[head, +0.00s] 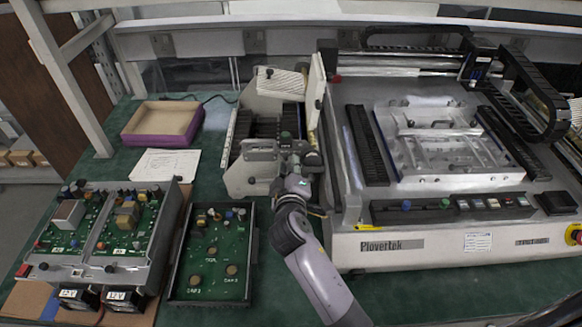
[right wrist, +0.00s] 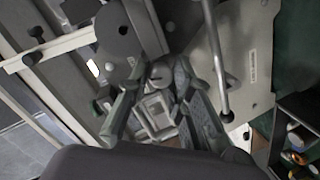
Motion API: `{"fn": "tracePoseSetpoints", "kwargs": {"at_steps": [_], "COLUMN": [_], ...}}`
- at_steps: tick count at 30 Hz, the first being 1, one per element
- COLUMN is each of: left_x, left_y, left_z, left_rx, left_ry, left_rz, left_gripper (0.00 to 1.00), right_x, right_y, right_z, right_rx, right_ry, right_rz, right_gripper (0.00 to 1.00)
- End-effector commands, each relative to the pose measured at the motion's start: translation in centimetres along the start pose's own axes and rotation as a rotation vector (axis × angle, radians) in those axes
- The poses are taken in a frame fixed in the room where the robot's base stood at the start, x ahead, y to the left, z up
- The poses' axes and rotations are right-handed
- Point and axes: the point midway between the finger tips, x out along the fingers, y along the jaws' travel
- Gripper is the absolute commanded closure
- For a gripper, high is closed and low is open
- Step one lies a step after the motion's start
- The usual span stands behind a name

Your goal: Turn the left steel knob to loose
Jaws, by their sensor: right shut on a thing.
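My right arm reaches up from the bottom middle in the head view. My right gripper (head: 291,155) is at the front of a grey bench device (head: 252,166), left of the large Plovertek machine. In the right wrist view, the two dark grey fingers of that gripper (right wrist: 160,86) are shut on a small round steel knob (right wrist: 160,75), which shows between their tips. In the head view the gripper hides the knob. I cannot tell from these frames whether the knob is tight or loose. My left gripper is in neither view.
The Plovertek machine (head: 440,248) stands close on the right. A green circuit board in a black tray (head: 250,268) and a unit with several boards (head: 110,270) lie on the left.

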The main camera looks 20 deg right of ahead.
Motion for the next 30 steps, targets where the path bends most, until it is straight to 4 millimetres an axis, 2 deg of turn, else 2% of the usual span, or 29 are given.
{"fn": "tracePoseSetpoints", "kwargs": {"at_steps": [6, 15, 24, 25, 30], "left_x": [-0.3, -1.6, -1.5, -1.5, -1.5], "left_y": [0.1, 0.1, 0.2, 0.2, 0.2], "left_z": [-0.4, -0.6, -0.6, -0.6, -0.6], "left_rx": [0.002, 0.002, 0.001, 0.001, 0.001], "left_ry": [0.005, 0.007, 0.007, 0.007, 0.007], "left_rz": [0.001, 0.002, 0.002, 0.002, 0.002], "left_gripper": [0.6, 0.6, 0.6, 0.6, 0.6], "right_x": [-0.1, 0.0, 0.0, 0.0, 0.0], "right_y": [0.0, -0.2, -0.3, -0.3, -0.2], "right_z": [-0.1, -0.1, 0.0, 0.0, -0.1], "right_rx": [-0.03, -0.346, -0.365, -0.365, -0.364], "right_ry": [-0.006, -0.062, -0.065, -0.065, -0.065], "right_rz": [0.002, 0.048, 0.051, 0.051, 0.052], "right_gripper": [1.0, 1.0, 1.0, 0.78, 0.67]}}
